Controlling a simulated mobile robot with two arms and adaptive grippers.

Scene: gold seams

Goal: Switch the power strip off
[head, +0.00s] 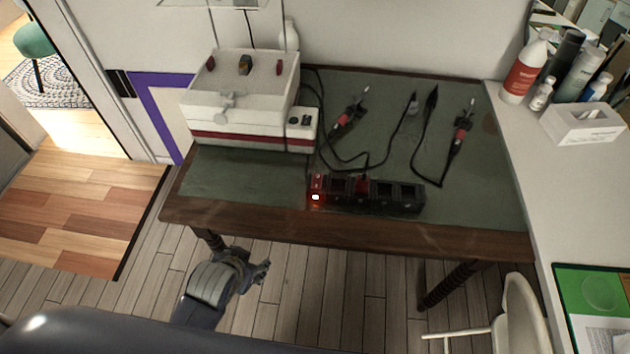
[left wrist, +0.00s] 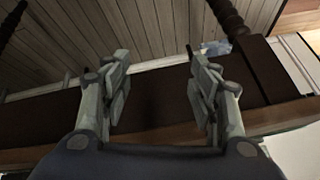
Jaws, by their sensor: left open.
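The black power strip (head: 378,194) lies along the front edge of the green-topped table. Its red switch end (head: 316,189) is at the left, with a bright glowing light on it. A plug with a red part sits in the strip, and cables run back from it. My left gripper (head: 262,271) is below and in front of the table's front edge, left of the strip and apart from it. In the left wrist view my left gripper (left wrist: 154,80) is open, with nothing between its fingers. The strip does not show there. My right gripper is not in view.
The wooden table (head: 260,221) has a dark front rim. A white box device (head: 240,105) stands at its back left. Cabled tools (head: 461,130) lie at the back right. A white chair (head: 518,315) stands at the lower right, beside a white counter (head: 540,180) with bottles.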

